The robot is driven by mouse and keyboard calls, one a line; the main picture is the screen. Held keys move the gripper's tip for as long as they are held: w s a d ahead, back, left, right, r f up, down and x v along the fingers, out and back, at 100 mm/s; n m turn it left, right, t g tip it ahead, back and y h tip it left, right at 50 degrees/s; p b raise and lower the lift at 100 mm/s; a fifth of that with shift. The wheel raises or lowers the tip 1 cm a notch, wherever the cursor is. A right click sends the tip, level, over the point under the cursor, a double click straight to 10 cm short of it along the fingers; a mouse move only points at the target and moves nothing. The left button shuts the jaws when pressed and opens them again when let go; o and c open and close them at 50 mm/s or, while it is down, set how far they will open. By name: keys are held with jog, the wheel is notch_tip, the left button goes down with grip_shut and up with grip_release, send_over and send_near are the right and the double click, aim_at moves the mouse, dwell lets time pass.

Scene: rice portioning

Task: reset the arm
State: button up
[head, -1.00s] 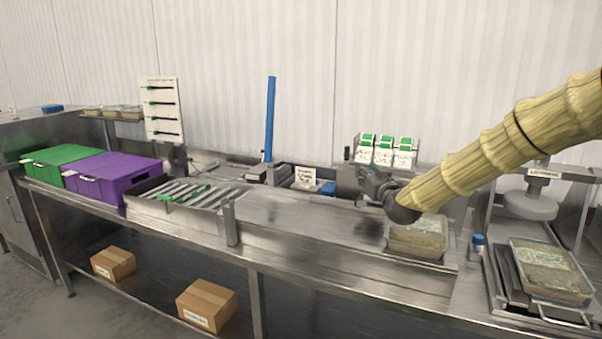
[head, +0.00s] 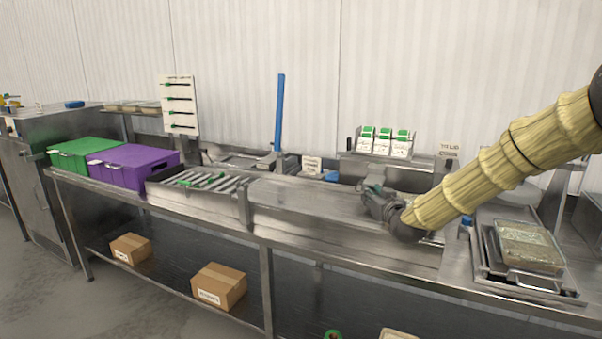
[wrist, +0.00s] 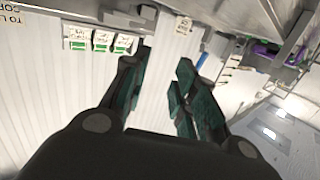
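My gripper (head: 372,203) is at the end of my yellow-sleeved arm, over the steel counter (head: 300,195) right of its middle. In the wrist view its two green-padded fingers (wrist: 160,80) stand apart with nothing between them, so it is open and empty. The wrist view looks toward the white ribbed wall, with the green-and-white packs (wrist: 102,42) beyond the fingers at upper left. The dark wrist hides part of the counter behind it.
A rice-filled tray (head: 530,240) stands at the right. The green-and-white packs sit on a rack (head: 345,158) behind the gripper. A roller section (head: 190,195), purple bin (head: 135,168) and green bin (head: 85,155) are left. A blue upright bar (head: 280,110) stands behind the counter.

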jog(key=s+a+f+g, duration=0.1)
jog(key=s+f+g, duration=0.2)
jog(key=s+f, duration=0.7)
jog(key=s+a+f+g, duration=0.15)
jog(key=s+f, duration=0.45)
jog(key=f, duration=0.8)
jog(key=s+a+f+g, duration=0.1)
jog(key=s+f+g, duration=0.2)
jog(key=s+f, duration=0.7)
jog(key=s+d+f+m+g+h, duration=0.1)
jog(key=s+f+g, duration=0.1)
jog(key=s+f, duration=0.65)
jog(key=s+d+f+g, duration=0.1)
jog(key=s+f+g, duration=0.2)
jog(key=s+f, duration=0.55)
jog(key=s+d+m+g+h, duration=0.1)
jog(key=s+g, duration=0.3)
jog(key=s, duration=1.9)
jog(key=shift+d+h, duration=0.3)
jog(key=shift+d, duration=0.4)
